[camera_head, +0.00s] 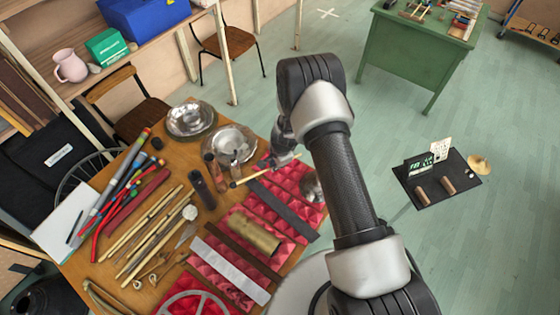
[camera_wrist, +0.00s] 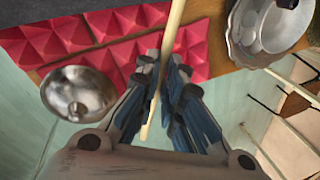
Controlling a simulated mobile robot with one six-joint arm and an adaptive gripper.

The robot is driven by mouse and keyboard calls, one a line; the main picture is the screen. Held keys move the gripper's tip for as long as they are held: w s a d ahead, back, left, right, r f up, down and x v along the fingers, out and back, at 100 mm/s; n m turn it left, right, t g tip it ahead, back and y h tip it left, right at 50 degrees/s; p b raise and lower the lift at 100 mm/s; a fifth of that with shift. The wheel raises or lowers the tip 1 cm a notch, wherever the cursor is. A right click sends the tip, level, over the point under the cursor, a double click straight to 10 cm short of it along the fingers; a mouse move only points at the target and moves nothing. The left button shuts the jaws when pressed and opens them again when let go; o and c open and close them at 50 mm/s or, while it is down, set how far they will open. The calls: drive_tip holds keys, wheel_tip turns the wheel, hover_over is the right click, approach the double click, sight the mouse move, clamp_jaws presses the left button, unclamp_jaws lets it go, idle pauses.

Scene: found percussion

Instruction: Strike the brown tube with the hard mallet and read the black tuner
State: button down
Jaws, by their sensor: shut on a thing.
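My gripper (camera_head: 284,160) is shut on a pale wooden stick (camera_head: 250,178), which looks like a mallet, held above the back edge of the table's red foam. In the wrist view the stick (camera_wrist: 172,38) runs between the fingers (camera_wrist: 163,72), its far end out of frame; I cannot tell how hard its head is. On a black floor mat (camera_head: 466,185) at right stand a black box with green digits (camera_head: 419,164), likely the tuner, and two short brown tubes (camera_head: 421,196) (camera_head: 447,186). A larger brassy-brown tube (camera_head: 254,233) lies on the foam.
Two metal pans (camera_head: 190,118) (camera_head: 231,140) sit at the table's back. Several sticks and coloured tubes (camera_head: 130,175) cover its left side. A steel bowl (camera_wrist: 78,92) is near my gripper. A white card (camera_head: 440,149) and a tan disc (camera_head: 480,164) are by the tuner. Open floor surrounds the mat.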

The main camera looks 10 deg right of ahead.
drive_tip(key=shift+m, duration=0.8)
drive_tip(key=w+a+p, duration=0.1)
drive_tip(key=p, duration=0.1)
drive_tip(key=w+a+p, duration=0.1)
drive_tip(key=a+p, duration=0.1)
drive_tip(key=p, duration=0.1)
drive_tip(key=shift+a, duration=0.3)
